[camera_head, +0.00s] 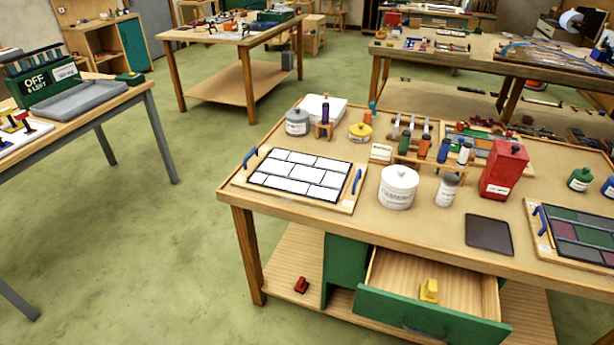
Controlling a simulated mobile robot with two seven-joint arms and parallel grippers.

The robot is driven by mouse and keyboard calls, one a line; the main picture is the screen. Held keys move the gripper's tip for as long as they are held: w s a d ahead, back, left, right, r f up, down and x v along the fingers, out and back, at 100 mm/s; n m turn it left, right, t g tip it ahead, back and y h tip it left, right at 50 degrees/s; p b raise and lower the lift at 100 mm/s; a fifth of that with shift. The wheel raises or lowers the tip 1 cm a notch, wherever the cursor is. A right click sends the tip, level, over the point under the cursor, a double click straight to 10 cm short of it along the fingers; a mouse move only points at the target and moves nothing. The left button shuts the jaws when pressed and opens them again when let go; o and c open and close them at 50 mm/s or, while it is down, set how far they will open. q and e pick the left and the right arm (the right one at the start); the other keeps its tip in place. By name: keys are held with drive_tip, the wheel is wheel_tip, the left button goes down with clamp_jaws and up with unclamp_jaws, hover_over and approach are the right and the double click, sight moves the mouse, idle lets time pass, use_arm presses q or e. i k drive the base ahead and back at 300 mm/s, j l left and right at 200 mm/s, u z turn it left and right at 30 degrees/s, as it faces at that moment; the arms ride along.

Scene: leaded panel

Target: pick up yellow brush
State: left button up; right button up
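A small yellow block-shaped object, which looks like the yellow brush (429,291), rests in the open wooden drawer (470,292) under the front workbench. The drawer has a green front (425,318) and is pulled out toward me. Neither of my grippers is in view.
The workbench top (330,219) above the drawer holds a leaded panel (300,174), a white canister (398,187), a red can (503,170) and a dark mat (489,234). A red object (301,285) lies on the lower shelf. Green floor (150,240) is clear at left.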

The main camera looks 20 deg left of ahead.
sight(428, 293)
drive_tip(key=i, duration=0.9)
